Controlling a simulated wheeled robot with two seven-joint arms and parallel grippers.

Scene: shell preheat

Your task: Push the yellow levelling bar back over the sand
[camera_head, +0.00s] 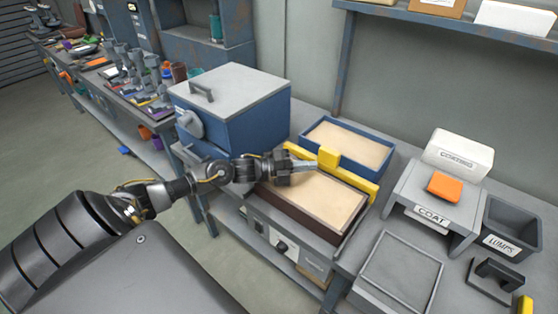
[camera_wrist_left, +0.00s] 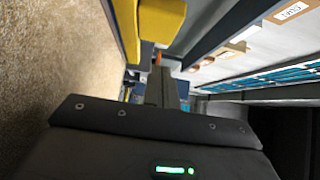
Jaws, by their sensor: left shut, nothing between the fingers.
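The yellow levelling bar (camera_head: 358,183) lies across the sand station, between the front sand tray and the back one, with a raised yellow block (camera_head: 329,156) on it. My left gripper (camera_head: 312,165) is shut and empty, its tips just in front of the block; I cannot tell whether they touch. The front tray holds pale, flat sand (camera_head: 315,198). The blue back tray holds more sand (camera_head: 350,143). In the left wrist view the yellow block (camera_wrist_left: 160,18) is close ahead of the fingers, with sand (camera_wrist_left: 60,60) at the left. My right gripper is not in view.
A blue box with a grey lid (camera_head: 232,85) stands left of the trays. At the right are a stand labelled COAT (camera_head: 432,215) with an orange block (camera_head: 444,186), a white box (camera_head: 458,155) and a LUMPS bin (camera_head: 510,228). A shelf (camera_head: 470,30) hangs above.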

